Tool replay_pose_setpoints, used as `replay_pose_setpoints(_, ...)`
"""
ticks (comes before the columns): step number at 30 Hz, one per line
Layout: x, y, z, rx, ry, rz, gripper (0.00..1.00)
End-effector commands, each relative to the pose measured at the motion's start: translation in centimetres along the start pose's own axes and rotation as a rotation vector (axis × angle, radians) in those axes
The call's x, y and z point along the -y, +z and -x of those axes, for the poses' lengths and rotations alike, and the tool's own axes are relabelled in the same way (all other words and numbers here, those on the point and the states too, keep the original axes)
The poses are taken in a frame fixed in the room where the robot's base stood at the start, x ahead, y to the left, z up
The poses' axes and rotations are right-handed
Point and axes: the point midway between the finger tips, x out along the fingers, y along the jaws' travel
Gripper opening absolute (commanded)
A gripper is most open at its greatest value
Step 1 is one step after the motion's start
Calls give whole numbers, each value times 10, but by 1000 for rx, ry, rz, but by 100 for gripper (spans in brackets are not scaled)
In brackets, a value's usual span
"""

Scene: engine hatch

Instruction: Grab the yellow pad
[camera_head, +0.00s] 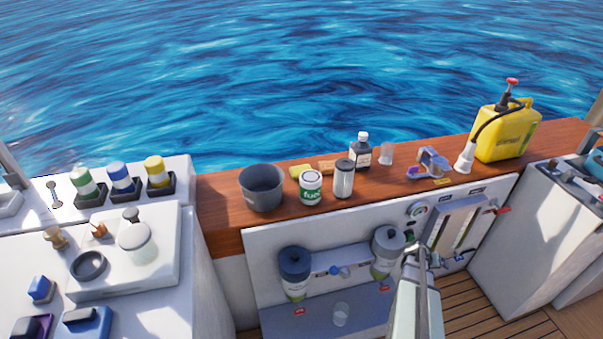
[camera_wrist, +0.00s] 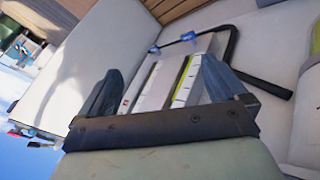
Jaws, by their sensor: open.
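The yellow pad (camera_head: 300,171) lies on the wooden counter (camera_head: 225,206) in the head view, behind the white and green fuel can (camera_head: 311,188), which hides part of it. A brown pad (camera_head: 327,167) lies just to its right. My gripper (camera_head: 420,253) is in front of the white panel below the counter, well to the right of and lower than the yellow pad. In the wrist view my gripper (camera_wrist: 165,85) has its two dark fingers apart with nothing between them. The yellow pad does not show in the wrist view.
A dark grey pot (camera_head: 262,188) stands left of the fuel can. A yellow jug (camera_head: 506,132) is at the far right. The panel carries gauges and two filter bowls.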

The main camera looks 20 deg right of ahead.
Motion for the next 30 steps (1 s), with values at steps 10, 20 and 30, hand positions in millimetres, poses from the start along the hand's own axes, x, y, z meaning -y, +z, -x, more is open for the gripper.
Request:
replay_pose_setpoints(10,-142,-69,-28,-163,152,-92,99)
replay_pose_setpoints(20,-209,-128,-7,-283,219,-138,99)
replay_pose_setpoints(30,-202,-225,75,-426,202,-204,99)
